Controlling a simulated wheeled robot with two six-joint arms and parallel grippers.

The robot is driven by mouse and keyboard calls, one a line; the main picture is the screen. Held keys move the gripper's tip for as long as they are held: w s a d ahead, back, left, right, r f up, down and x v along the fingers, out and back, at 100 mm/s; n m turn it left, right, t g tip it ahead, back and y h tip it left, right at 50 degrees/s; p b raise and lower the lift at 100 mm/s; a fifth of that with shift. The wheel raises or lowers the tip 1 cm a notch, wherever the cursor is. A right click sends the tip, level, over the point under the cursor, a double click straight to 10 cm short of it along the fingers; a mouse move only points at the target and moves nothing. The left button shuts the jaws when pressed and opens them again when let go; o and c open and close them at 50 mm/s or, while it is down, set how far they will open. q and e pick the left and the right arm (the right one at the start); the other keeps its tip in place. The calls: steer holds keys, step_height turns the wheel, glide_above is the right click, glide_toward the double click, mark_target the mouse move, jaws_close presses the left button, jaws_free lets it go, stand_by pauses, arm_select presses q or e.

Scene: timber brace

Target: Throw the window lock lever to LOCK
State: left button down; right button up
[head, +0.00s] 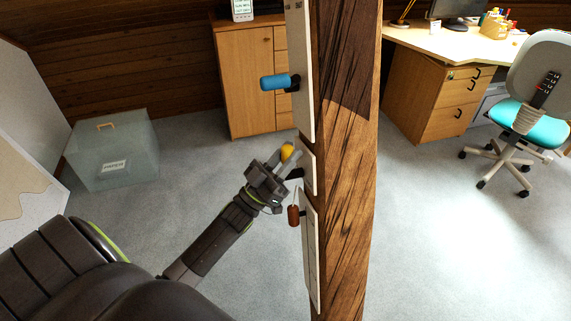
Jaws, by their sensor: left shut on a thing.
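A brown timber post (344,160) carries several narrow white panels on its left face. The middle panel (308,165) has a dark mount and a lever with a yellow knob (287,151). My left gripper (287,157) is shut on this yellow knob, and its fingers hide part of the lever. Above, a blue handle (275,82) sticks out to the left from the upper panel (302,60). Below, a red-brown handle (293,216) hangs by the lower panel (310,250). No LOCK marking is readable on any panel. My right gripper is not in view.
A clear lidded box (112,150) stands on the grey carpet at the left. A wooden cabinet (245,85) is behind the post. A desk (440,90) and a turquoise-seated chair (525,115) are at the right. The carpet around the post is clear.

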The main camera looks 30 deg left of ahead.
arm_select(q)
steer(key=shift+s+d+f+m+g+h+b, duration=0.1)
steer(key=shift+s+d+m+g+h+b, duration=0.2)
steer(key=shift+m+g+h+b, duration=0.85)
steer(key=shift+s+d+f+m+g+h+b, duration=0.1)
steer(key=shift+s+d+m+g+h+b, duration=0.2)
steer(key=shift+m+h, duration=1.55)
steer(key=shift+s+d+f+m+g+h+b, duration=0.25)
steer(key=shift+m+g+h+b, duration=0.65)
steer(key=shift+m, duration=1.1)
steer(key=shift+w+r, duration=0.1)
steer(key=shift+r, duration=0.1)
steer(key=shift+h, duration=0.3)
steer(key=c, duration=1.2)
jaws_free()
steer(key=b+v, duration=0.5)
steer(key=v, duration=1.2)
steer(key=shift+s, duration=0.25)
